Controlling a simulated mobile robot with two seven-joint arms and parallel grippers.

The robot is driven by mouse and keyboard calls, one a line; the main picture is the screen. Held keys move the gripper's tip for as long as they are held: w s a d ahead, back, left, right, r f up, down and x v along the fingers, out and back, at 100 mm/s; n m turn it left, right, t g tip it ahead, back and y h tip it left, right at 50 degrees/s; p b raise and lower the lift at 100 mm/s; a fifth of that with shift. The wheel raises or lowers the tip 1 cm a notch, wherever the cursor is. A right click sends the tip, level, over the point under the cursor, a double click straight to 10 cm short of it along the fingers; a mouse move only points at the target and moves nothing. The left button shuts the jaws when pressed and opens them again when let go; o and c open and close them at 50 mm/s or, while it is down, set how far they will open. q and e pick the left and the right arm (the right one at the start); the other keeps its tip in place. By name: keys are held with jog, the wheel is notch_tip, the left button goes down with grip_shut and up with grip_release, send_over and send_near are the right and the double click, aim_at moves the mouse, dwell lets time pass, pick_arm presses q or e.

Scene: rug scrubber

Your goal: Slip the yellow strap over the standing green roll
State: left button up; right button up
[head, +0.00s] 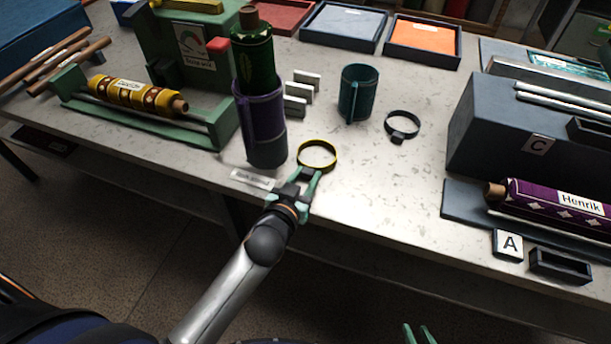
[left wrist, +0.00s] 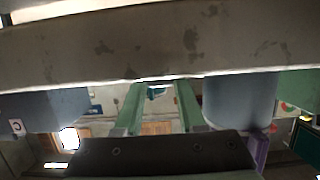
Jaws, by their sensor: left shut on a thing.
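The green roll (head: 253,60) stands upright in a purple holder (head: 265,125), its patterned upper part and brown core end showing above it. The yellow strap (head: 318,155) is an open ring just right of the holder's lower part, apart from the roll. My left gripper (head: 302,184) is shut on the strap's near side at the table's front edge. Its green fingers also show in the left wrist view (left wrist: 157,108), where I cannot make out the strap. My right gripper (head: 418,334) shows only its fingertips at the bottom edge, apart and empty.
A teal holder (head: 357,95) and a dark ring strap (head: 402,125) stand to the right. Grey blocks (head: 296,105) are behind the purple holder. A green stand with a yellow roll (head: 130,93) is left. A label plate (head: 252,179) lies at the front edge.

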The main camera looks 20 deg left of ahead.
pick_arm(q)
grip_shut()
notch_tip(320, 180, up, 5)
jog(key=p, duration=0.5)
jog(key=shift+s+f, duration=0.1)
jog(key=shift+s, duration=0.05)
